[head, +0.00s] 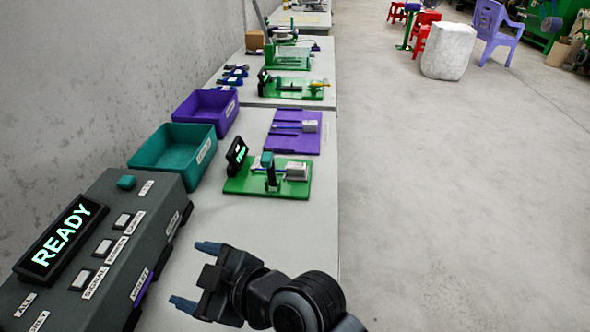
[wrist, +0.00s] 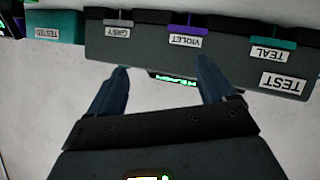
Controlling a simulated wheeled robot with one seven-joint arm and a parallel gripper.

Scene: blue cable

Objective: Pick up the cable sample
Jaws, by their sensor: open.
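My gripper (head: 188,273) is open and empty, low in the head view, beside the grey console. In the wrist view its two blue fingers (wrist: 163,68) stand apart with nothing held between them. I cannot single out the cable sample with certainty. A green board (head: 238,187) on the table carries a short blue piece, a dark upright clamp and a grey block (head: 297,170). A purple board (head: 306,143) behind it has dark blue strips and another grey block. Both boards are well beyond my gripper. No cable is clear in the wrist view.
The grey console (head: 115,222) with a READY display (head: 60,239) lies at the left; its labelled side (wrist: 190,62) crosses the wrist view. A teal bin (head: 170,155) and a purple bin (head: 206,110) stand along the wall. Open floor lies to the right.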

